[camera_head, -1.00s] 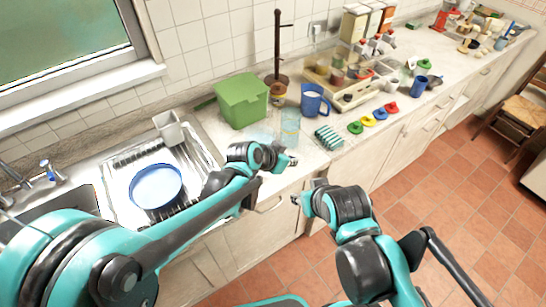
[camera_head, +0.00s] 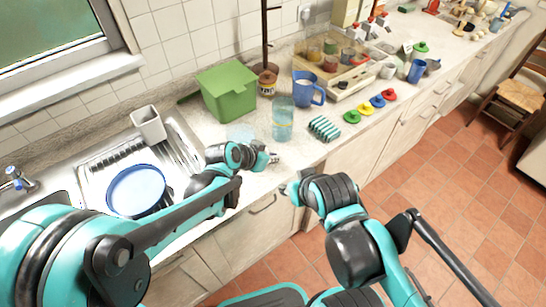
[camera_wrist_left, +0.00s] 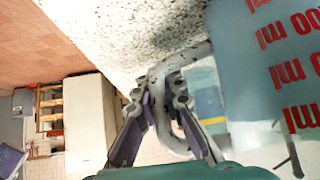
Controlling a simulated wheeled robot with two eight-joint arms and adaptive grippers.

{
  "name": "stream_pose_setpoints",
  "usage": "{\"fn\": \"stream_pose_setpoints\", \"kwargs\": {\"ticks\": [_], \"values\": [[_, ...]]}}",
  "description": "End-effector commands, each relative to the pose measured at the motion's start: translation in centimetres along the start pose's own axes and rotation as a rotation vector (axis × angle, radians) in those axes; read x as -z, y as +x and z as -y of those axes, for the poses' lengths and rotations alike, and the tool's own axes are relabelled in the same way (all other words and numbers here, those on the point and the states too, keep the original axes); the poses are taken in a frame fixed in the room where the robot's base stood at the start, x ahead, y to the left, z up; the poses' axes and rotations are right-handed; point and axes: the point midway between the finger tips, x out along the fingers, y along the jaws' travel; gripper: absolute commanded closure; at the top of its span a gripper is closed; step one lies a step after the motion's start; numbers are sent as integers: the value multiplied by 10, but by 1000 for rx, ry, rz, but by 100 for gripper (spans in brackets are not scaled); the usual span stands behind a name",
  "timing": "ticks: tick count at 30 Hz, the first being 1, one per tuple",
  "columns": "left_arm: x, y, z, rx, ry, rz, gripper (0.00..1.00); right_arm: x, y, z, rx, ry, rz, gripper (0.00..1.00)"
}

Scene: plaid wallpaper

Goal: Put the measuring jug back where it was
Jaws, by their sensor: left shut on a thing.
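The measuring jug is clear and pale with red "ml" marks; its body (camera_wrist_left: 262,75) fills the right of the left wrist view. The left wrist view shows the left gripper's fingers (camera_wrist_left: 165,85) shut on the jug's curved handle. I cannot tell whether the jug's base touches the counter. My right gripper (camera_head: 284,189) is in front of the counter's edge, apart from everything; its jaws are too small to read.
A striped item (camera_head: 324,128) and a blue mug (camera_head: 308,90) are further right. The draining rack with a blue bowl (camera_head: 137,190) is left. Bare counter (camera_head: 290,160) lies in front of the tumbler.

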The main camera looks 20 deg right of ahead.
Motion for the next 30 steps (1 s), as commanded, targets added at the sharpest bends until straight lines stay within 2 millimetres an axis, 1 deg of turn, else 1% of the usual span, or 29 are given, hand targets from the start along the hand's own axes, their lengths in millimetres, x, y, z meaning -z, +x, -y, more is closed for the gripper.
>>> {"fn": "stream_pose_setpoints", "kwargs": {"ticks": [5,6,8,16,19,23,30], "values": [[-2,2,0,1,1,-1,100,-2,3,0,0,0,0,60],[-2,2,0,0,0,0,85,-2,2,0,0,0,0,60],[-2,2,0,0,0,0,70,-1,2,0,0,0,0,60],[-1,2,0,0,0,0,70,-1,2,0,0,0,0,60],[2,-2,0,0,0,0,70,1,-2,0,0,0,0,60],[2,-21,1,2,-1,0,70,6,-8,0,0,0,0,60],[3,-76,0,2,-2,0,70,19,-26,0,0,0,0,60]]}}
